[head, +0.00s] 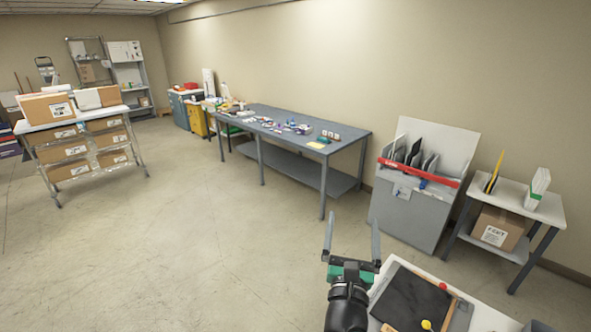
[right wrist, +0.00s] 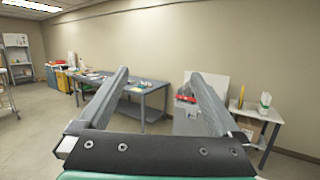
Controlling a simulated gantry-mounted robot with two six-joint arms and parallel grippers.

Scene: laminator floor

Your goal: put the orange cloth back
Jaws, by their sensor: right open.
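I cannot make out an orange cloth in either view. My right gripper (head: 351,222) is open and empty, in the air at the lower middle of the head view, left of the near white table. Its two grey fingers stand apart in the right wrist view (right wrist: 158,78), with nothing between them. My left gripper is not in view.
A long grey table (head: 300,116) with small items stands along the wall. A grey bin (head: 408,212) with a red strip and a side table (head: 520,197) stand right of it. A near white table (head: 481,316) holds a dark board (head: 410,300). The floor left is open; a boxed cart (head: 88,120) stands beyond.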

